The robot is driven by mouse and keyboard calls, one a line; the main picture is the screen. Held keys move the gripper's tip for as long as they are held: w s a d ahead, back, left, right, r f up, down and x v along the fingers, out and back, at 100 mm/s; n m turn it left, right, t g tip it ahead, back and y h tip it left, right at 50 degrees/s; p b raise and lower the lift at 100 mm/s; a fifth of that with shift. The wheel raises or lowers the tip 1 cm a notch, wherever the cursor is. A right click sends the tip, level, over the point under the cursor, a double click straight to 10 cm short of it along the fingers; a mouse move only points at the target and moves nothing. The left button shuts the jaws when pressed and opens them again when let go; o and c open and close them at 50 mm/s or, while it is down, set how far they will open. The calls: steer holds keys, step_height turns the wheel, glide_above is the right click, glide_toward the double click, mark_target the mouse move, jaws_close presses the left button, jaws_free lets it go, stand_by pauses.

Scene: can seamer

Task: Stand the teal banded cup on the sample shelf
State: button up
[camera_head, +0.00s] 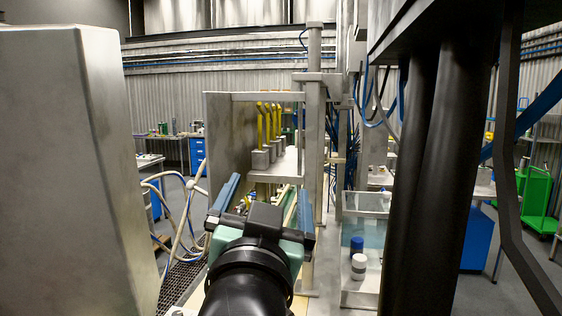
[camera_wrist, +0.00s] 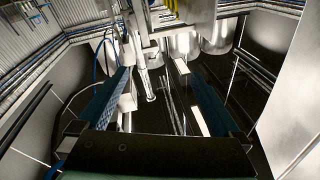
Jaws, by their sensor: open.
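My gripper (camera_head: 266,190) reaches forward at the bottom centre of the head view, with its two blue fingers spread wide. In the wrist view the same gripper (camera_wrist: 157,78) has its fingers apart, with nothing visibly held between them. I cannot make out a teal banded cup in either view. A metal shelf (camera_head: 276,187) beyond the fingers holds several grey blocks with yellow handles. I cannot tell whether it is the sample shelf. My arm and gripper hide what lies directly below them.
A large metal cabinet (camera_head: 75,170) fills the left. A metal post (camera_head: 314,130) stands right of the shelf. A clear-sided bin (camera_head: 365,210) holds a blue-topped jar (camera_head: 356,245) and a white jar (camera_head: 359,266). Loose hoses (camera_head: 172,215) hang left of my gripper.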

steer(key=s+d+r+n+t+y, duration=0.1)
steer(key=s+r+n+t, duration=0.2)
steer(key=s+r+t, duration=0.4)
steer(key=s+r, duration=0.6)
steer(key=s, duration=0.2)
steer(key=shift+s+d+r+t, duration=0.15)
steer(key=shift+d+r+t, duration=0.15)
steer(key=shift+r, duration=0.1)
